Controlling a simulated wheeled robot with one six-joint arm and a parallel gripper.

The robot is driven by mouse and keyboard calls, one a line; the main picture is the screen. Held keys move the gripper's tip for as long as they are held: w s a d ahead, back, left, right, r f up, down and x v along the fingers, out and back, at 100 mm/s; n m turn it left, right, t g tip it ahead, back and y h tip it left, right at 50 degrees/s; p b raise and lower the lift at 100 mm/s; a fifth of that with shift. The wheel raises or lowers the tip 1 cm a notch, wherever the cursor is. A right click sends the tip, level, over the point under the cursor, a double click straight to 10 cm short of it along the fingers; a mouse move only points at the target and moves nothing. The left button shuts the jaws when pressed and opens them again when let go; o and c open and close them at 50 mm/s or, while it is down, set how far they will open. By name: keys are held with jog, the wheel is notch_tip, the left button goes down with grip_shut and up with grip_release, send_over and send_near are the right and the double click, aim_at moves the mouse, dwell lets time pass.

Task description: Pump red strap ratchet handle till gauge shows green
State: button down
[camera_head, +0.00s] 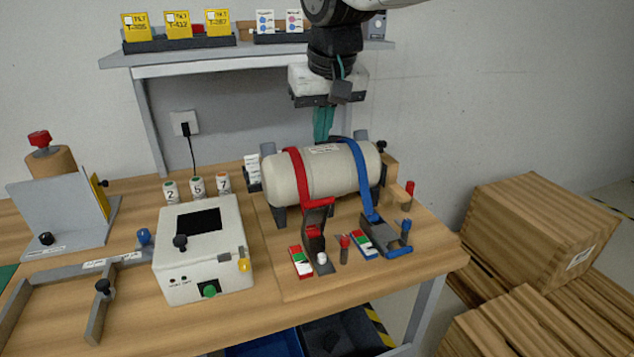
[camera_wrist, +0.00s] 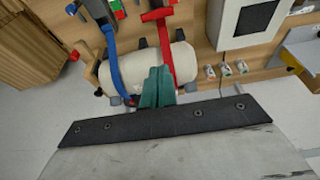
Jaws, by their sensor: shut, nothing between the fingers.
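A cream tank (camera_head: 322,176) lies on the wooden bench with a red strap (camera_head: 297,176) on its left and a blue strap (camera_head: 359,172) on its right. The red strap's ratchet (camera_head: 316,223) stands in front of the tank with its red-tipped handle raised. A small red, white and green gauge (camera_head: 300,262) sits before it; its exact reading is too small to tell. My gripper (camera_head: 322,124) is shut and empty, above and behind the tank. In the wrist view its green fingers (camera_wrist: 158,86) overlap the tank (camera_wrist: 150,66) between the red strap (camera_wrist: 164,45) and blue strap (camera_wrist: 112,60).
A blue ratchet (camera_head: 395,240) and its gauge (camera_head: 362,243) sit to the right. A small red-topped post (camera_head: 344,245) stands between the ratchets. A white box with a dark screen (camera_head: 203,250) is at left. A shelf (camera_head: 250,58) spans the back; wooden crates (camera_head: 545,227) stand right.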

jog(key=x, duration=0.3)
jog(key=s+x, duration=0.1)
jog(key=x, duration=0.3)
jog(key=s+x, duration=0.1)
jog(key=x, duration=0.2)
jog(key=shift+w+a+f, duration=0.15)
jog(key=shift+a+f, duration=0.05)
jog(key=shift+f, duration=0.45)
jog(key=shift+s+d+f, duration=0.1)
jog(key=shift+s+f, duration=0.25)
jog(key=shift+s, duration=0.1)
jog(key=shift+s, duration=0.1)
